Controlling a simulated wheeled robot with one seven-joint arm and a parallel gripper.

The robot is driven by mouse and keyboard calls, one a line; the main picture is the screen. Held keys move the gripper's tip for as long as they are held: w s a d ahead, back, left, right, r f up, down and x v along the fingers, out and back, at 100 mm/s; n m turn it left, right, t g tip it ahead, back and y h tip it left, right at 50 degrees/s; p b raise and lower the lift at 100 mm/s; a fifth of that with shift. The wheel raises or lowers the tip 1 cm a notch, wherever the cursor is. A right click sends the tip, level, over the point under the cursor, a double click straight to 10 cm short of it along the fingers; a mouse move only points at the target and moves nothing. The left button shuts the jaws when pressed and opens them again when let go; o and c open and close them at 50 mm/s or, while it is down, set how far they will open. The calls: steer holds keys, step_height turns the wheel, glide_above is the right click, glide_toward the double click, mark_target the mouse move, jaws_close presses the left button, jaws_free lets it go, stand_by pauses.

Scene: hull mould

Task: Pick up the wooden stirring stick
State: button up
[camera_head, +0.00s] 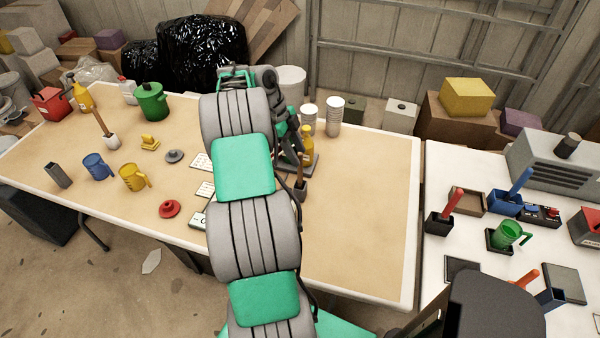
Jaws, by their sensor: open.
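My gripper (300,158) is open above the right half of the tan table, with its dark fingers pointing down. A brown wooden stick (300,172) stands upright in a small dark holder (300,192) just below the fingers. It looks close to them, but I cannot tell whether it is between them or touching; its top is hidden. A second brown stick (101,124) leans left in a white cup (112,142) at the table's left. I cannot tell from looks alone which one is the stirring stick.
A yellow bottle (307,140) and stacked white cups (334,117) stand near my gripper. A blue jug (97,167), yellow jug (133,177) and green pot (151,101) are at left. The tan table's right front (365,235) is clear. A white table (465,170) holds several tools.

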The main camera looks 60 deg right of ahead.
mark_target(300, 176)
steer(key=p+x, duration=0.1)
steer(key=x, duration=0.5)
steer(key=shift+d+f, duration=0.2)
steer(key=shift+f, duration=0.05)
steer(key=shift+w, duration=0.1)
steer(key=shift+c, duration=0.4)
jaws_close()
